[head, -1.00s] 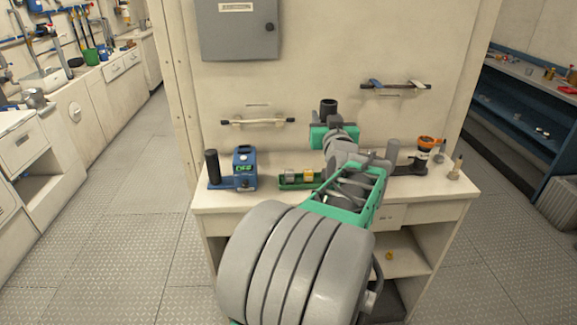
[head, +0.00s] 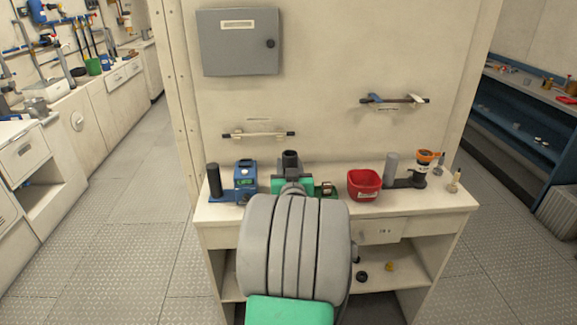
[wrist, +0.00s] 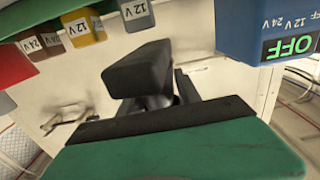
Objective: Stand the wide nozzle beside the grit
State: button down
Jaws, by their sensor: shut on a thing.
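My gripper (head: 291,178) is shut on a black, blocky piece (wrist: 138,68) with a short grey neck. This looks like the wide nozzle, and it shows as a dark, hollow-topped shape in the head view (head: 290,158). My gripper holds it at the back of the bench, between the blue unit and the red bin. My arm hides what lies below it. A dark container with an orange top (head: 426,158) stands at the right of the bench. It may be the grit, but its label is unreadable.
The blue unit (head: 245,178), close by in the wrist view (wrist: 270,28), stands left of my gripper. A red bin (head: 364,184) and grey cylinder (head: 391,166) stand right. Small labelled blocks (wrist: 76,28) are near the gripper. Wall bars (head: 258,135) hang behind.

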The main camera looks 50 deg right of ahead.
jog(key=shift+f+b, duration=0.6)
jog(key=shift+b, duration=0.2)
jog(key=c, duration=0.8)
grip_release()
jog(key=shift+c, duration=0.2)
jog(key=shift+r, duration=0.15)
